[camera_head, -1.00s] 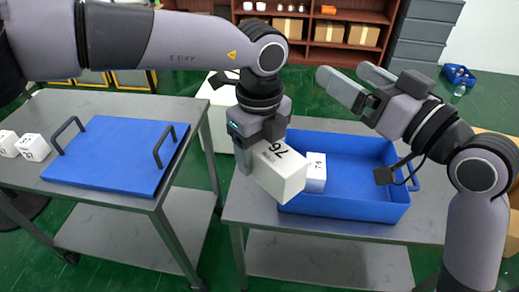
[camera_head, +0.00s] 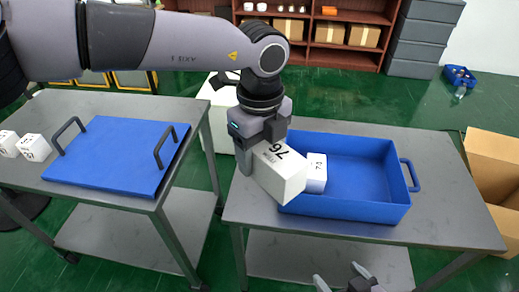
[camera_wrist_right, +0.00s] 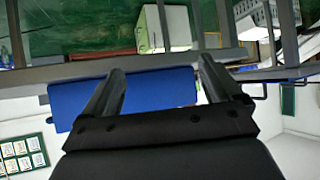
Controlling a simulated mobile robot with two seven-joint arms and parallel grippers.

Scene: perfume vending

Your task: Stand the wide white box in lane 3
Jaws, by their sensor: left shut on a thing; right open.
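The wide white box (camera_head: 278,172), printed with a large 76, is held by my left gripper (camera_head: 246,160). That gripper is shut on the box's left end, and the box is tilted beside the left side of the blue bin (camera_head: 360,220). A smaller white box (camera_head: 315,172) sits inside the bin at its left side, just behind the held box's right end. My right gripper (camera_head: 345,281) is open and empty, low at the bottom edge of the head view. Its two fingers also show in the right wrist view (camera_wrist_right: 160,85). No lane 3 can be made out.
A grey table (camera_head: 450,200) carries the blue bin. Another table at left holds a blue tray (camera_head: 115,155) with handles and two small white boxes (camera_head: 33,147). A cardboard box (camera_head: 492,170) stands at right. The bin's right part is empty.

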